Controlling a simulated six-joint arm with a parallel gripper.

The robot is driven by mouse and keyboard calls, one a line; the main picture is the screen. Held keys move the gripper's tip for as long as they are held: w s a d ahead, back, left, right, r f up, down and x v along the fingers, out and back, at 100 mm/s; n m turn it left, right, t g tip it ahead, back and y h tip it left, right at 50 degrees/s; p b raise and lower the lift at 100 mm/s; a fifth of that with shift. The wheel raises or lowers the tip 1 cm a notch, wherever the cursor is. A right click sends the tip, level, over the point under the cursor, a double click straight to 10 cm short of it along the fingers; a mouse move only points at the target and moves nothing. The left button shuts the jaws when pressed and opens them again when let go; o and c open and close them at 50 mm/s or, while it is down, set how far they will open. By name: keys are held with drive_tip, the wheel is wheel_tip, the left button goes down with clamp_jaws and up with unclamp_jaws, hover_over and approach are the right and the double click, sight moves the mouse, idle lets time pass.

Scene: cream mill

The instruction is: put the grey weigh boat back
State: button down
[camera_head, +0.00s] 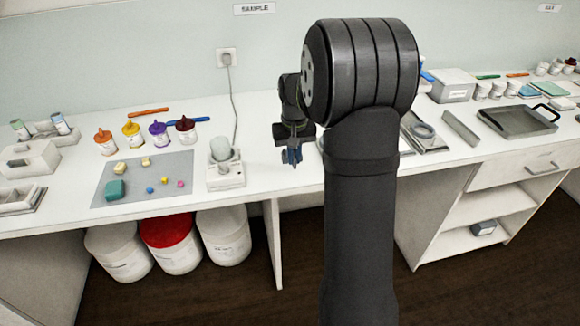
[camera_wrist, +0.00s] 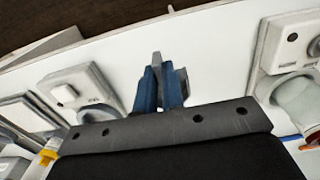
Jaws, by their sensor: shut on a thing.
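My gripper (camera_head: 291,156) hangs over the white bench, just right of the white mill-like machine (camera_head: 225,168). In the wrist view its blue fingers (camera_wrist: 165,88) are shut on a small grey piece (camera_wrist: 157,62), which I take to be the grey weigh boat. Only narrow grey parts show between and beside the fingers, so its full shape is hidden. In the head view the held piece is too small to make out. It appears to be held above bare bench top.
Bare bench (camera_wrist: 215,50) surrounds the fingers. Devices flank them in the wrist view: a white unit with a round part (camera_wrist: 85,92) at left, a machine (camera_wrist: 290,40) at right. A grey mat (camera_head: 140,180) with small blocks lies left; a dark-handled tray (camera_head: 517,122) stands right.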

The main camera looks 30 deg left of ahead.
drive_tip(key=shift+s+a+f, duration=0.1)
drive_tip(key=shift+a+f, duration=0.35)
drive_tip(key=shift+a, duration=0.15)
drive_tip(key=shift+f, duration=1.9)
drive_tip(key=shift+f, duration=0.15)
drive_tip(key=c, duration=1.5)
unclamp_jaws()
drive_tip(key=shift+c, duration=0.2)
wheel_tip(320, 180, up, 12)
